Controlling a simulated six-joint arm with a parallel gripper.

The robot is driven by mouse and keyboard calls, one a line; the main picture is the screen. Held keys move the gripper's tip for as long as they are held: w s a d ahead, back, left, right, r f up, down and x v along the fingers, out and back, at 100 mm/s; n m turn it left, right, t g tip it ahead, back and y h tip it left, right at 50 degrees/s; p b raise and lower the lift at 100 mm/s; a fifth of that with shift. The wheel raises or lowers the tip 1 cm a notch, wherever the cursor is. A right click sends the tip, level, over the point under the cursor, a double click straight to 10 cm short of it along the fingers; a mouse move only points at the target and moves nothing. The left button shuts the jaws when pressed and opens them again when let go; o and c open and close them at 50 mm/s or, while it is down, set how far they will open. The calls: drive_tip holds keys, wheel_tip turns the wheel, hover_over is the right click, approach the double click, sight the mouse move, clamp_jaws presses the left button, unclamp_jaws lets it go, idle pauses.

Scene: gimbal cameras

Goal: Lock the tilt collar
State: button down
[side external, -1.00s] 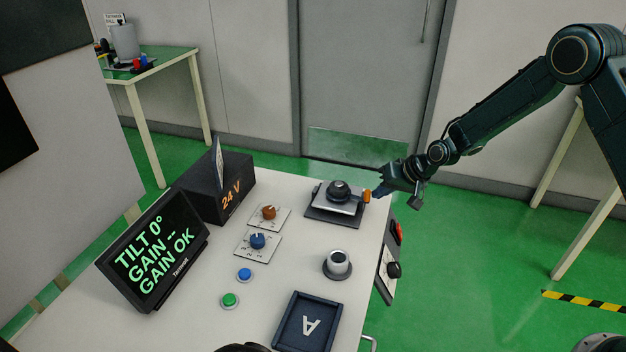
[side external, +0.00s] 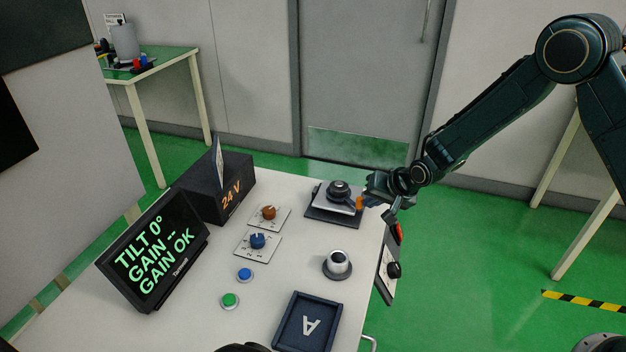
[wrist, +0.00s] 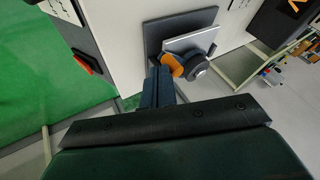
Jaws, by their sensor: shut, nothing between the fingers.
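The tilt unit (side external: 322,216) sits at the table's far right corner, a dark base with a light plate and a black round knob (side external: 338,188) on top. An orange lever end (side external: 359,203) sticks out on its right side; I take it as the collar's handle. My gripper (side external: 368,196) is shut and empty, with its fingers right beside the orange end. In the wrist view the shut fingers (wrist: 158,85) point at the orange piece (wrist: 172,66), and the round knob (wrist: 195,64) is to its right. Whether the fingers touch the orange piece I cannot tell.
The display (side external: 155,250) reads TILT 0°, GAIN -- and GAIN OK. A black 24 V box (side external: 218,188), orange dial (side external: 269,212), blue dial (side external: 258,241), two buttons, a silver knob (side external: 338,263) and a tray marked A (side external: 290,342) share the table. A red button (side external: 398,232) is at the right edge.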

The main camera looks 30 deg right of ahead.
drive_tip(key=shift+w+d, duration=0.1)
drive_tip(key=shift+w+d, duration=0.3)
drive_tip(key=shift+w, duration=0.1)
drive_tip(key=shift+d, duration=0.1)
idle(0.3)
drive_tip(key=shift+s+d, duration=1.25)
drive_tip(key=shift+s, duration=0.05)
drive_tip(key=a+v, duration=0.1)
drive_tip(key=v, duration=0.9)
drive_tip(key=shift+s+d, duration=0.15)
drive_tip(key=shift+d, duration=0.1)
drive_tip(key=shift+r, duration=0.1)
